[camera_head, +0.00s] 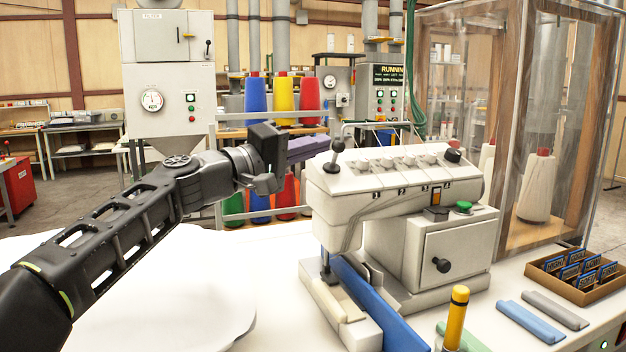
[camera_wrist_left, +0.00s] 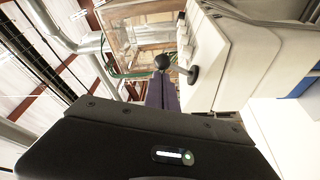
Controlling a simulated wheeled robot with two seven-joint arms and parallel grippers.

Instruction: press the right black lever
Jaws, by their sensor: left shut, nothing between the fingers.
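A black ball-topped lever (camera_head: 337,147) stands upright on the left end of the white sewing-type machine (camera_head: 400,180). It also shows in the left wrist view (camera_wrist_left: 163,62), beside the machine's white body. A round black knob (camera_head: 453,156) sits at the right end of the machine's top, and another black knob (camera_head: 441,265) is on its front box. I cannot tell which of these is the right lever. My left gripper (camera_head: 322,144) is shut and empty, with its purple-grey fingers just left of the ball-topped lever; contact cannot be told. My right gripper is out of view.
A clear-walled cabinet (camera_head: 450,80) stands behind the machine on the right. A brown box of labels (camera_head: 545,281), a yellow-topped post (camera_head: 457,310) and coloured strips (camera_head: 530,322) are at the front right. White cloth (camera_head: 170,290) lies under my left arm.

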